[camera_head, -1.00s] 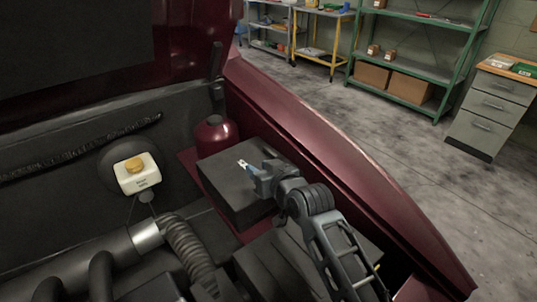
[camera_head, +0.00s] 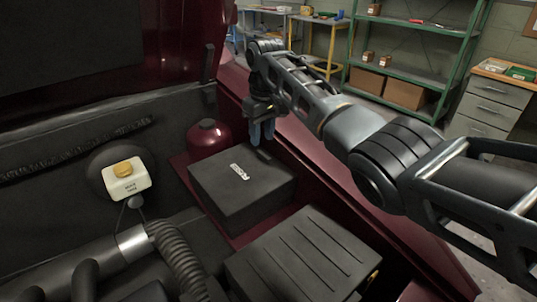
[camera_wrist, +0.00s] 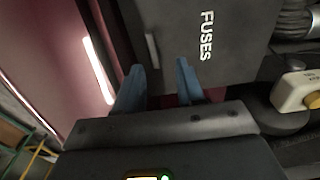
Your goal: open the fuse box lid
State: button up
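The fuse box (camera_head: 235,205) is a black box in the engine bay with its flat lid (camera_head: 220,180) shut. A white label lies on the lid and reads FUSES in the wrist view (camera_wrist: 207,35). My gripper (camera_head: 263,132) points down at the far right edge of the lid. In the wrist view my two blue-grey fingers (camera_wrist: 160,68) are apart with nothing between them. A small light grey strip (camera_wrist: 152,50) on the lid's edge lies just ahead of the gap between the fingertips. I cannot tell whether the fingers touch the box.
The dark red fender (camera_head: 330,175) runs along the right side of the box. A red dome-topped canister (camera_head: 208,137) stands behind it, and a ribbed black box (camera_head: 303,257) sits in front. A white reservoir with a yellow cap (camera_head: 125,178) is at the left.

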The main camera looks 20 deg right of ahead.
aim_at(267, 157)
jog(key=shift+s+d+r+g, duration=0.3)
jog(key=shift+d+r+g, duration=0.15)
jog(key=shift+d, duration=0.2)
jog(key=shift+f, duration=3.8)
grip_shut()
